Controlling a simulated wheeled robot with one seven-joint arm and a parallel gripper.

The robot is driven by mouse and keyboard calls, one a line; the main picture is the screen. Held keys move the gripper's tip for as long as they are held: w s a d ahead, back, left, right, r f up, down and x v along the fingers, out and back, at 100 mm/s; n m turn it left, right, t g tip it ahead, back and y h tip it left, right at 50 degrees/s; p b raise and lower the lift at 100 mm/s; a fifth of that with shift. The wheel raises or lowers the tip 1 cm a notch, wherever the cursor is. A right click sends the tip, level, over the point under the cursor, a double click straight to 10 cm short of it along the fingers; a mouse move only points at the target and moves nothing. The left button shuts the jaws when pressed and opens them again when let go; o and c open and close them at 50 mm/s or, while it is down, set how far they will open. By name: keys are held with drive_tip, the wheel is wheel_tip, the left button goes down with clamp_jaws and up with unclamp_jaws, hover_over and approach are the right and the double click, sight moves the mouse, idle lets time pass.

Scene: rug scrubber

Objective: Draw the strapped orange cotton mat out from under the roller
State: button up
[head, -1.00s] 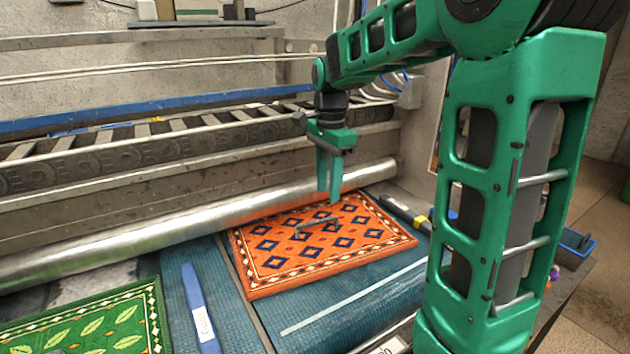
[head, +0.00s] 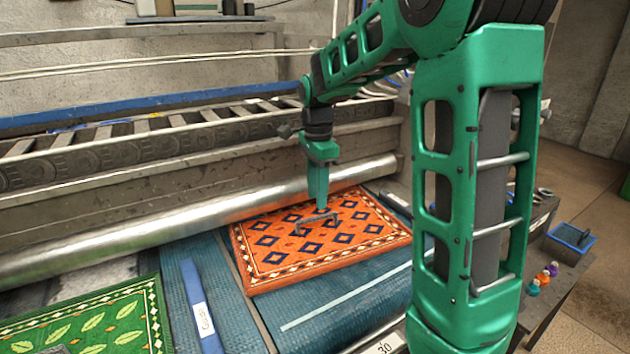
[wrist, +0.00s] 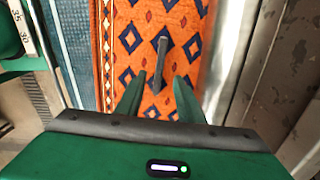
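The orange cotton mat (head: 290,265), with dark blue diamonds and a patterned border, lies flat on the blue bed. Its far edge is at the silver roller (head: 150,232), which hides any part beneath it. A grey strap handle (head: 330,219) stands on the mat; it also shows in the wrist view (wrist: 161,62). My gripper (head: 320,207) is just above or at the handle. In the wrist view my gripper (wrist: 158,85) has its two fingers apart, with the handle lined up between them. I cannot tell whether they touch it.
A green leaf-patterned mat (head: 95,325) lies at the lower left. A blue labelled strip (head: 197,295) lies between the mats. A slatted conveyor frame (head: 150,150) runs behind the roller. A blue tray (head: 571,237) and small coloured bottles (head: 543,278) are at the right.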

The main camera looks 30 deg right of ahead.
sight(317, 217)
drive_tip(key=shift+f, duration=3.05)
clamp_jaws()
